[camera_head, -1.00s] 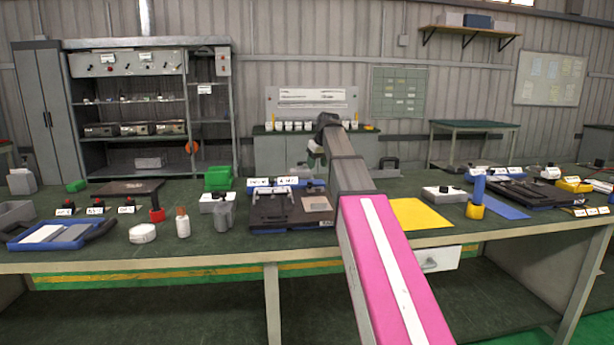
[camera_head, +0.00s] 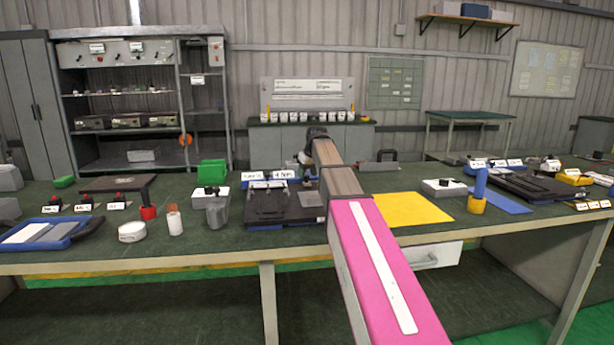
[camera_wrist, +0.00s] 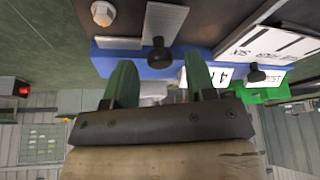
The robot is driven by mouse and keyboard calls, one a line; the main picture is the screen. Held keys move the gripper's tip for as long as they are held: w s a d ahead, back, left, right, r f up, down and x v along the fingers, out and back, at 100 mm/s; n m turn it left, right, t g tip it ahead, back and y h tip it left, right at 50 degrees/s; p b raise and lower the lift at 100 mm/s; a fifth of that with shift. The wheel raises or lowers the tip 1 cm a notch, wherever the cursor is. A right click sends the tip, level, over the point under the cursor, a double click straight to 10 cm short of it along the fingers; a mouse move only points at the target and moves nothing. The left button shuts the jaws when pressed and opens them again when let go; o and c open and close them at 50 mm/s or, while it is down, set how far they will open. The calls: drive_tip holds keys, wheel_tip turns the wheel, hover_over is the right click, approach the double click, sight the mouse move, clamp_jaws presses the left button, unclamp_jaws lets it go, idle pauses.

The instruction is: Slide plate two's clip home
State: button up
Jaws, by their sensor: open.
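A dark plate fixture with a blue base (camera_head: 268,212) lies on the bench left of my arm. In the wrist view its blue edge (camera_wrist: 130,62) crosses the picture. A black knob (camera_wrist: 160,55) stands at this edge beside a grey metal strip (camera_wrist: 163,22). A second black knob (camera_wrist: 257,74) stands to the right near white labels. I cannot tell which part is plate two's clip. My gripper (camera_wrist: 161,82) is open, its two green fingers apart on either side of the first knob in the picture; I see no contact. In the head view my arm hides its fingertips.
A yellow sheet (camera_head: 412,209) lies right of my arm.

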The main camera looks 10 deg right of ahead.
drive_tip(key=shift+w+a+f, duration=0.1)
drive_tip(key=shift+w+f, duration=0.1)
drive_tip(key=shift+f, duration=0.35)
clamp_jaws()
drive_tip(key=s, duration=0.5)
drive_tip(key=shift+s, duration=0.3)
unclamp_jaws()
